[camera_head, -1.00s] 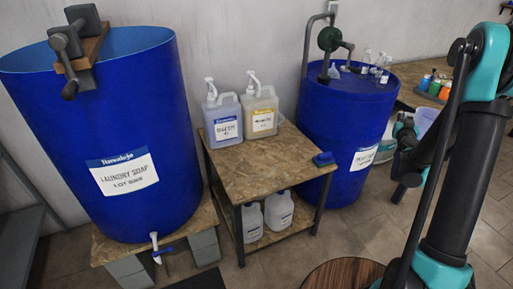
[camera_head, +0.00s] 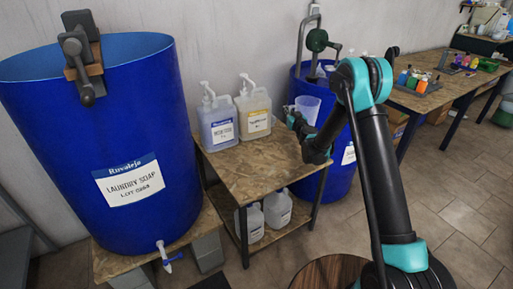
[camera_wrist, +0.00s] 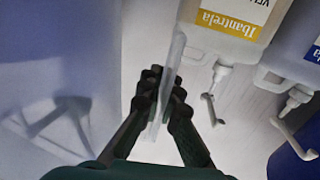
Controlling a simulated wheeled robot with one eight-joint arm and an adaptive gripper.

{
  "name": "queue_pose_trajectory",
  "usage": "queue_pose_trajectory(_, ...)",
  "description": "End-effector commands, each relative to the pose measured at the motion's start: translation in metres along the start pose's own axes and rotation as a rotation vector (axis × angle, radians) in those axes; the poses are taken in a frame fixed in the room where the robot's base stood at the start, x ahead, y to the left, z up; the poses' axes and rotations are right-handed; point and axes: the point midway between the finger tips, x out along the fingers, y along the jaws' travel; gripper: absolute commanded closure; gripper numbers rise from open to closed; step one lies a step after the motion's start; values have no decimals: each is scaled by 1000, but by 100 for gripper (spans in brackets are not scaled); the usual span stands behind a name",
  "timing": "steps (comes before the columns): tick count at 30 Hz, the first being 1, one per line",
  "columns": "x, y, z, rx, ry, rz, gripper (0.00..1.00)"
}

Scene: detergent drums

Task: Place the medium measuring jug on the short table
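The measuring jug (camera_head: 308,105), translucent and pale, is in the air beyond the right back part of the short table (camera_head: 238,172), in front of the right blue drum. My gripper (camera_wrist: 165,82) is shut on a thin, clear upright part of the jug, apparently its handle. The jug's large blurred body (camera_wrist: 45,95) fills the left of the wrist view. In the head view my gripper (camera_head: 297,122) is small and partly hidden by my wrist. The short table has a wooden top with bare room at its front and middle.
Two pump jugs, one bluish (camera_head: 218,120) and one yellowish (camera_head: 253,112), stand at the table's back. White jugs (camera_head: 277,208) stand on its lower shelf. A large blue drum (camera_head: 105,130) is at left, another (camera_head: 340,180) behind at right. A long table (camera_head: 440,95) holds coloured bottles.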

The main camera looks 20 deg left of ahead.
Motion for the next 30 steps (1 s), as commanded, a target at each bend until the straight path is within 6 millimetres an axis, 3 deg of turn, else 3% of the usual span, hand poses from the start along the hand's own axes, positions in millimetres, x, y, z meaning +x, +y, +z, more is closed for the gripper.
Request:
queue_pose_trajectory(1, 13, -30, 7, -1, 0, -44, 100)
queue_pose_trajectory(6, 40, -114, 26, -1, -1, -164, 100)
queue_pose_trajectory(9, 49, -152, 35, -1, -2, -216, 100)
queue_pose_trajectory(12, 54, -178, 41, -1, -2, -252, 100)
queue_pose_trajectory(18, 57, -196, 57, -1, -3, -277, 100)
queue_pose_trajectory(24, 57, -196, 91, -1, -3, -277, 100)
queue_pose_trajectory(30, 56, -196, 106, -1, -3, -276, 100)
